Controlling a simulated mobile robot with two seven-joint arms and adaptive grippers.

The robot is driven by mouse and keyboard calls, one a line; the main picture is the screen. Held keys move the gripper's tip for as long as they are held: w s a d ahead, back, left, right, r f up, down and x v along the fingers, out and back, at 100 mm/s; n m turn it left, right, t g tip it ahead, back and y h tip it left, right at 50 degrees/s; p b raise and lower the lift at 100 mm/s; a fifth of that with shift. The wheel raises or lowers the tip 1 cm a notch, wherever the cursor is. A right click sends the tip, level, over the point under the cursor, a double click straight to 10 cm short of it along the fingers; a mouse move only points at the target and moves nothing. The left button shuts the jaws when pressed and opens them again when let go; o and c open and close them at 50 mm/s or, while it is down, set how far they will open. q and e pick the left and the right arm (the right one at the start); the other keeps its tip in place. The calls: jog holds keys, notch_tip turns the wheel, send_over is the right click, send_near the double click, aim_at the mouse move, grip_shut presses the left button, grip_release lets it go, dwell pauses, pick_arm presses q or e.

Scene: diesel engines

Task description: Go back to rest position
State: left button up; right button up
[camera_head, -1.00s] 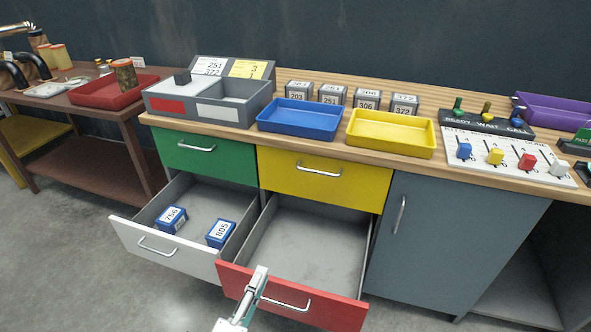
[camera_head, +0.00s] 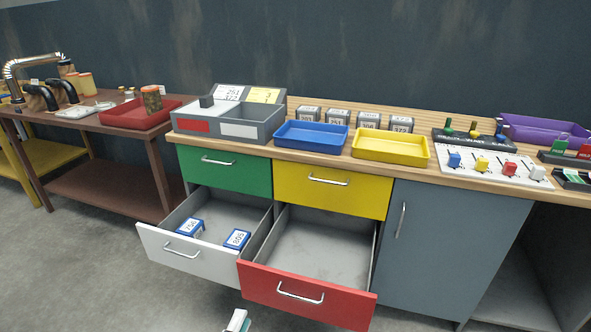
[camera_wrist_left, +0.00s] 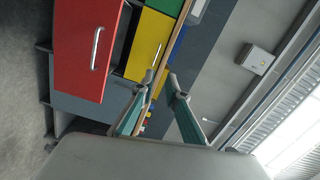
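My left gripper (camera_head: 237,321) shows only in part at the bottom edge of the head view, below and in front of the open red drawer (camera_head: 308,297). In the left wrist view its two fingers (camera_wrist_left: 158,84) are spread apart with nothing between them. The red drawer front (camera_wrist_left: 88,50) shows there too, turned sideways and apart from the fingers. My right gripper is in neither view.
The white drawer (camera_head: 184,250) is also open and holds two blue numbered boxes (camera_head: 237,239). The red drawer is empty inside. The green drawer (camera_head: 224,171), yellow drawer (camera_head: 331,187) and grey cabinet door (camera_head: 450,245) are shut. Floor is free in front.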

pick_arm(q)
jog(key=s+a+f+n+g+b, duration=0.25)
jog(key=s+f+n, duration=0.2)
jog(key=f, duration=0.25)
jog(key=s+a+f+n+g+y+b, duration=0.1)
jog(key=s+a+f+n+g+b, duration=0.15)
jog(key=s+f+n, duration=0.4)
jog(key=s+a+f+n+g+b, duration=0.1)
jog(key=a+f+n+g+b, duration=0.15)
jog(key=f, duration=0.55)
notch_tip(320, 180, up, 7)
jog(key=p, duration=1.4)
jog(key=shift+s+a+f+n, duration=0.15)
jog(key=shift+s+a+n, duration=0.25)
jog(key=shift+s+n, duration=0.05)
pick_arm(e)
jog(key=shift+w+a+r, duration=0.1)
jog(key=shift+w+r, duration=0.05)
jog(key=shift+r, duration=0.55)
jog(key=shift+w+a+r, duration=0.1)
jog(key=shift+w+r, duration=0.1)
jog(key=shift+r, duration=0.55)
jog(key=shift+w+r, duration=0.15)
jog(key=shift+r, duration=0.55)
